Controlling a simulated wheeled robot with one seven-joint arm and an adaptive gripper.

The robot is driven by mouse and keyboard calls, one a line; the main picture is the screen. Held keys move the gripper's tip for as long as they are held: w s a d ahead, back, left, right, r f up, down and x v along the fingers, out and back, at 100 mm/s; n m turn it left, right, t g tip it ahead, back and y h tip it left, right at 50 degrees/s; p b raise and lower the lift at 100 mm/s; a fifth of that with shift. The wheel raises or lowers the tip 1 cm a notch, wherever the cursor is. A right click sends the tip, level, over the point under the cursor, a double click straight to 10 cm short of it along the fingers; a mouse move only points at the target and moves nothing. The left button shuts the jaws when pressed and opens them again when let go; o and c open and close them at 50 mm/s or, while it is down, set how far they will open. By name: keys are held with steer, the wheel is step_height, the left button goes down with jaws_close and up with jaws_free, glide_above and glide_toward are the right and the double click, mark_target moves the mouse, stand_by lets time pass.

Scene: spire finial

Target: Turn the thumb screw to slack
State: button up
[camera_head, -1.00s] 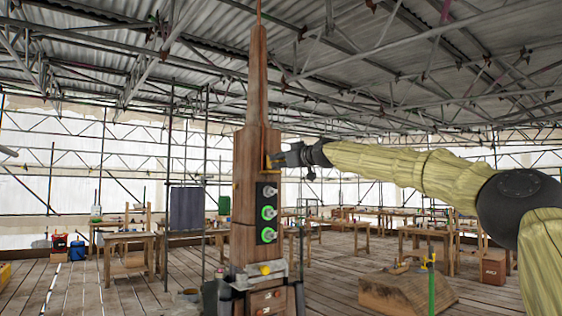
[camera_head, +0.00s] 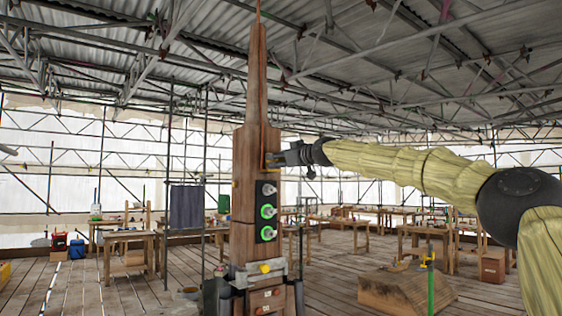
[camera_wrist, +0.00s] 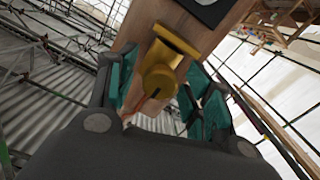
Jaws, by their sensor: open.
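A brass-yellow fitting with a round, stubby head, which looks like the thumb screw (camera_wrist: 160,76), sits on the wooden face of the spire in the wrist view. In the head view only a small yellow edge of it shows at the spire's right side. My gripper (camera_head: 276,159) is at this spot on the upper part of the wooden spire (camera_head: 246,165). In the wrist view my gripper (camera_wrist: 160,98) is open, with teal-padded fingers on both sides of the yellow head. I cannot tell whether either pad touches it.
A metal clamp with a yellow knob (camera_head: 265,268) is lower down. A wooden block (camera_head: 405,292) lies on the floor at right. Work tables stand behind.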

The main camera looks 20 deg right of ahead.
steer(key=v, duration=1.2)
steer(key=shift+w+d, duration=0.1)
steer(key=shift+d, duration=0.05)
stand_by(0.3)
